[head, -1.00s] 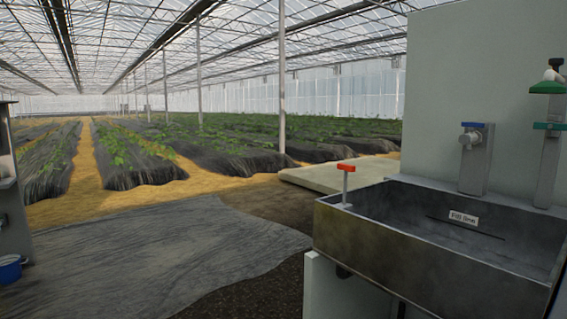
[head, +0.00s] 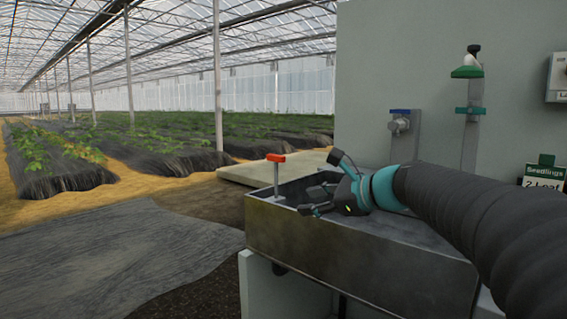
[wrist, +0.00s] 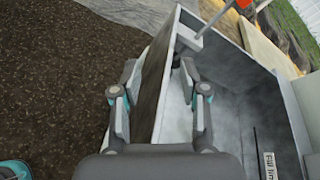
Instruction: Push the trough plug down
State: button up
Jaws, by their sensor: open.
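The trough plug has an orange-red T-handle (head: 275,157) on a thin pale rod, standing raised at the left corner of the grey metal trough (head: 350,250). In the wrist view the handle (wrist: 243,4) is at the top edge, partly cut off, and its rod slants down to a small bracket at the trough's corner. My gripper (head: 320,185) is open and empty, to the right of the plug and apart from it. In the wrist view my gripper's fingers (wrist: 159,75) appear on either side of the trough's wall; contact cannot be told.
A blue-handled tap (head: 401,122) and a green-topped fixture (head: 468,110) are on the wall behind the trough. A "Seedlings" sign (head: 543,178) is at the right. A pale slab (head: 245,172) lies beyond the plug. Open ground is left of the trough.

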aim_at(284, 159)
jog(key=w+d+r+m+t+y, duration=0.1)
jog(key=w+r+m+y, duration=0.15)
jog(key=w, duration=0.25)
jog(key=w+r+m+t+y, duration=0.1)
jog(key=w+r+m, duration=0.2)
jog(key=w+m, duration=0.15)
jog(key=shift+n, duration=0.3)
jog(key=x, duration=0.9)
jog(key=p+x, duration=0.1)
jog(key=x, duration=0.4)
jog(key=shift+w+d+r, duration=0.1)
jog(key=shift+w+d, duration=0.2)
jog(key=shift+w, duration=0.1)
grip_shut()
